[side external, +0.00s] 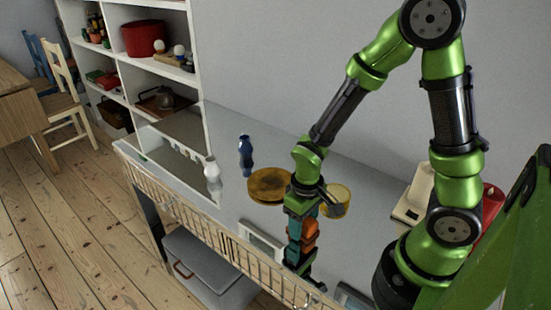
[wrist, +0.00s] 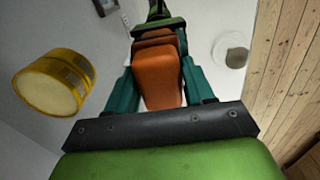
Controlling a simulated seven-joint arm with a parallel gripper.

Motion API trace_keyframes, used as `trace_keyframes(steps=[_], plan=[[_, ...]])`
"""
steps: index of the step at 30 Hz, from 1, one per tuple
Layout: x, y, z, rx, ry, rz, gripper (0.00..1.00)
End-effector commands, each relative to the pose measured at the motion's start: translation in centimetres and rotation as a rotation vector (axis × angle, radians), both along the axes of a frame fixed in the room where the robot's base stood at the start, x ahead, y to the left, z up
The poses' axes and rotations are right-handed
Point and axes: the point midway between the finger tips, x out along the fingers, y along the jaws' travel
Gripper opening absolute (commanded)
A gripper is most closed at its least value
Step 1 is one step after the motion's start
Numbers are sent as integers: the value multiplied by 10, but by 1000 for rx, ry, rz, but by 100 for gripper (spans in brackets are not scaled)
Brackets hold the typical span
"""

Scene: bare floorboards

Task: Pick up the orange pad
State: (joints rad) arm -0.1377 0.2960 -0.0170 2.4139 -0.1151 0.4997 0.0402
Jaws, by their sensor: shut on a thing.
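The orange pad (side external: 309,232) is between the fingers of my gripper (side external: 300,246), over the near part of the grey table. In the wrist view the orange pad (wrist: 160,78) fills the space between the teal fingers, which are shut on it. The fingers hide part of its sides. I cannot tell from the side view whether the pad is clear of the table top.
A round wooden board (side external: 268,185), a yellow tin (side external: 337,201), a blue bottle (side external: 245,156) and a white bottle (side external: 212,177) stand on the table. A wire rail (side external: 190,218) runs along its front edge. A white-framed item (side external: 262,241) lies left of my gripper.

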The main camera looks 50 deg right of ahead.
Motion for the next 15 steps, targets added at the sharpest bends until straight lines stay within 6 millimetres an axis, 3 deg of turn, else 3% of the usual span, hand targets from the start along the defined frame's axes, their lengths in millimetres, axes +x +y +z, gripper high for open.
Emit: trace_keyframes(steps=[5,15], plan=[[1,0,9,0,-4,1,21],[2,0,73,2,-8,0,21]])
